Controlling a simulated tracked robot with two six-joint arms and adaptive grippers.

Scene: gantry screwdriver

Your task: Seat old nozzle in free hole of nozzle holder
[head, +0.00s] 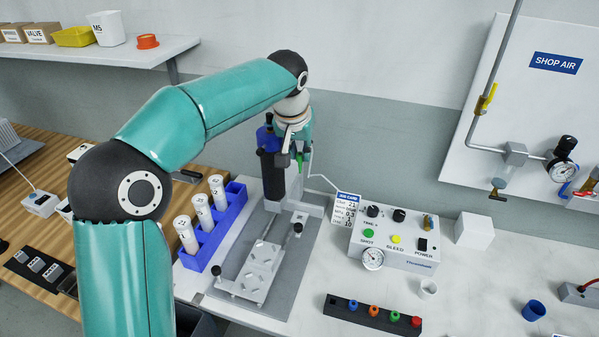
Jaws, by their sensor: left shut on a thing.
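The nozzle holder (345,309) is a dark bar lying on the bench at the bottom centre. Blue, orange, green and red nozzles stand in a row in it. Its left end shows no coloured nozzle, but the hole there is too small to make out clearly. My left gripper (298,148) is high up behind and to the left of the holder, beside the dark upright tool of the gantry. It is shut on a small green nozzle (300,161), partly hidden by the fingers. My right gripper is not in view.
The gantry fixture (262,262) stands left of the holder, with a blue rack (236,203) of white tubes beyond it. A control box (395,239) with a gauge stands behind the holder.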

